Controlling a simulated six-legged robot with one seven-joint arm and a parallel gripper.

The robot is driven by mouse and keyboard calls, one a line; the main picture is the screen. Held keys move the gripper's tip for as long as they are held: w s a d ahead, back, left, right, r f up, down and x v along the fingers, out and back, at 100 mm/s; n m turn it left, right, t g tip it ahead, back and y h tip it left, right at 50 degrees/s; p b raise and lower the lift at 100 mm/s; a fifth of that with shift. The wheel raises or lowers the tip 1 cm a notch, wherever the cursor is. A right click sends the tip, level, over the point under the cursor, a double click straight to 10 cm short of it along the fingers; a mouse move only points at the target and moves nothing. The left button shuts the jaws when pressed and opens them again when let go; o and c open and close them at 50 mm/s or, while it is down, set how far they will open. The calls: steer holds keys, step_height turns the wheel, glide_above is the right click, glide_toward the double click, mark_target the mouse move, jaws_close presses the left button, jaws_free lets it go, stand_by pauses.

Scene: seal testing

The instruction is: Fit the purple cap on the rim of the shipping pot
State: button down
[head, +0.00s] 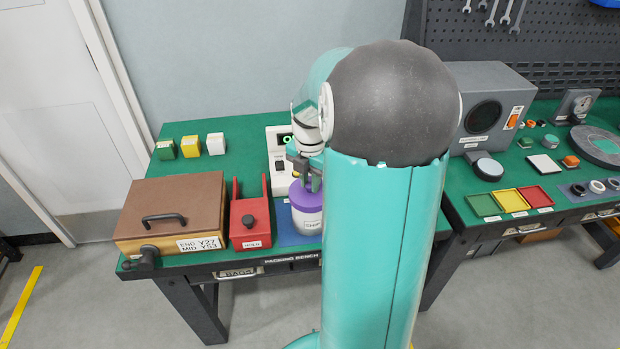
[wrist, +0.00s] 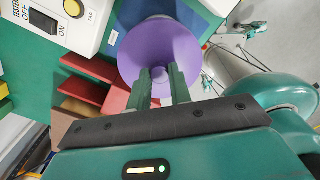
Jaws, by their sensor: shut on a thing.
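The purple cap (head: 306,195) sits at the top of the white shipping pot (head: 308,222), which stands on a blue mat at the front of the packing bench. My gripper (head: 305,172) is above the cap. In the wrist view the purple cap (wrist: 160,55) is a round disc, and my gripper (wrist: 160,90) is shut on its middle. The pot is hidden under the cap in the wrist view. I cannot tell whether the cap is fully seated on the rim. My arm hides the pot's right side in the head view.
A red holder (head: 250,222) and a brown-lidded box (head: 172,210) stand left of the pot. A white tester (head: 280,160) with a switch is behind it. Coloured blocks (head: 190,146) are at the back left. Green bench top is free between blocks and tester.

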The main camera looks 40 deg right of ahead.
mark_target(310, 184)
steer(key=shift+f, duration=1.3)
steer(key=c, duration=1.2)
jaws_free()
steer(key=shift+r, duration=3.5)
